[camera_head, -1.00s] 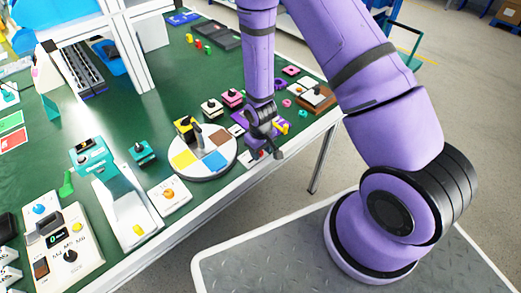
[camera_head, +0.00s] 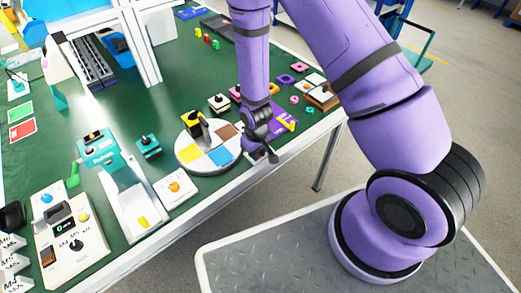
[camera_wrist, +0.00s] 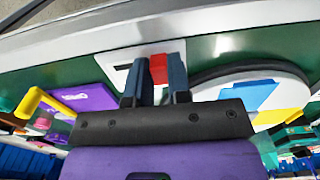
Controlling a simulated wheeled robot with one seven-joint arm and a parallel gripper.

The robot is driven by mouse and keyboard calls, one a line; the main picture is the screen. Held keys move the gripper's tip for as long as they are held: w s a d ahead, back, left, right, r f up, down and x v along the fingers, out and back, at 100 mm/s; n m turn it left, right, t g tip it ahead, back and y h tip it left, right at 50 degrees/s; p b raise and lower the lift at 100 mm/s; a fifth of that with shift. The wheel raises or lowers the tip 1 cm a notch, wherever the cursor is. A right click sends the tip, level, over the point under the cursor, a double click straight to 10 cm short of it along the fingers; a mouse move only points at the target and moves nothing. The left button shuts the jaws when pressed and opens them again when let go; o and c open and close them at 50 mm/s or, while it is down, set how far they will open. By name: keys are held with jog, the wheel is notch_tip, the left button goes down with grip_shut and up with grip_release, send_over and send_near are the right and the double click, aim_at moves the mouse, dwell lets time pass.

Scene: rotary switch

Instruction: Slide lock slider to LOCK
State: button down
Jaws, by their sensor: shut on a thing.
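The lock slider is a red block (camera_wrist: 158,69) on a pale plate (camera_wrist: 121,75) at the table's near edge. In the wrist view, my gripper (camera_wrist: 160,72) has its two dark fingers on either side of the red block, shut on it. In the head view, my gripper (camera_head: 264,150) points down at the table's near edge, just right of the round disc. There the slider is mostly hidden behind the gripper. I cannot read any LOCK marking.
The round disc (camera_head: 190,158) with coloured sectors stands close on the left. A purple plate (camera_head: 285,115) with yellow parts lies close on the right. A white box with an orange knob (camera_head: 175,187) and a teal-topped device (camera_head: 98,147) stand further left.

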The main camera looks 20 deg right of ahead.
jog(key=shift+a, duration=0.2)
jog(key=c, duration=1)
grip_release()
jog(key=shift+c, duration=0.2)
jog(key=shift+r, duration=0.1)
notch_tip(320, 180, up, 11)
